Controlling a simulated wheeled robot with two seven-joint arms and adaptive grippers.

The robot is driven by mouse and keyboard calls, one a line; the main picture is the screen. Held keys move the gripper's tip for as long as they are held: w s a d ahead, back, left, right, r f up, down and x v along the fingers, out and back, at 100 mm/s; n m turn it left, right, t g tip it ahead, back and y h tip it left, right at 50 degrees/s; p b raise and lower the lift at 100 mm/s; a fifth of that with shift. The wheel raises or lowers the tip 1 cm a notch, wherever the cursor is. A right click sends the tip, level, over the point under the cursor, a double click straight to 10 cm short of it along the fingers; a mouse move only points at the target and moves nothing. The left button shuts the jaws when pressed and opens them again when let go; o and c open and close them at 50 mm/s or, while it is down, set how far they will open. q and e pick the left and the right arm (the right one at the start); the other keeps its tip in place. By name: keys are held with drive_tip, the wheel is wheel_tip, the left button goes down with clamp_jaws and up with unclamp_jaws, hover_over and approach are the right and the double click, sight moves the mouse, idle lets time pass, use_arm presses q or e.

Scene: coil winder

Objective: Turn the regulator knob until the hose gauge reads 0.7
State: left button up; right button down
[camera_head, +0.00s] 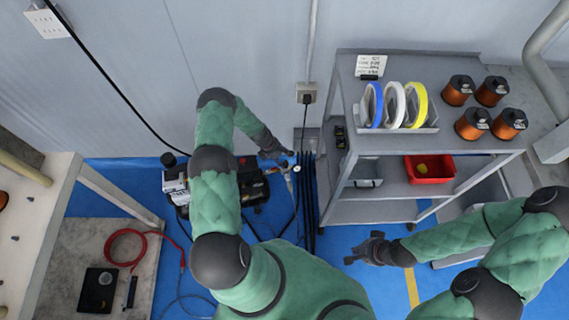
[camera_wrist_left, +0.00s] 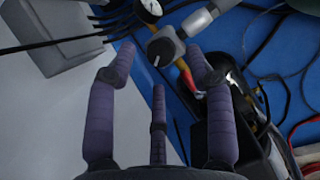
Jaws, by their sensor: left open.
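The regulator knob (camera_wrist_left: 164,50) is a dark grey round cap with a pale mark, in the upper middle of the left wrist view. A small round gauge (camera_wrist_left: 150,8) with a white face is just above it, cut by the top edge; its reading is too small to make out. The gauge also shows in the head view (camera_head: 296,168). My left gripper (camera_head: 279,157) is open, and in the left wrist view its fingers (camera_wrist_left: 160,66) spread around the near side of the knob; contact cannot be told. My right gripper (camera_head: 364,250) appears open and empty, above the blue floor.
A grey shelf cart (camera_head: 345,120) with spools, coloured rings and a red bin (camera_head: 429,168) stands at the right. Black hoses (camera_head: 309,190) hang beside the regulator. A dark machine (camera_head: 250,190) sits left of it. A workbench (camera_head: 40,220) is at the left.

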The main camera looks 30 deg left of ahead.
sight(285, 163)
use_arm(q)
drive_tip(key=shift+b+x, duration=0.45)
drive_tip(key=shift+x, duration=1.05)
drive_tip(key=shift+d, duration=0.1)
drive_tip(key=c, duration=1.1)
drive_tip(key=shift+o, duration=0.2)
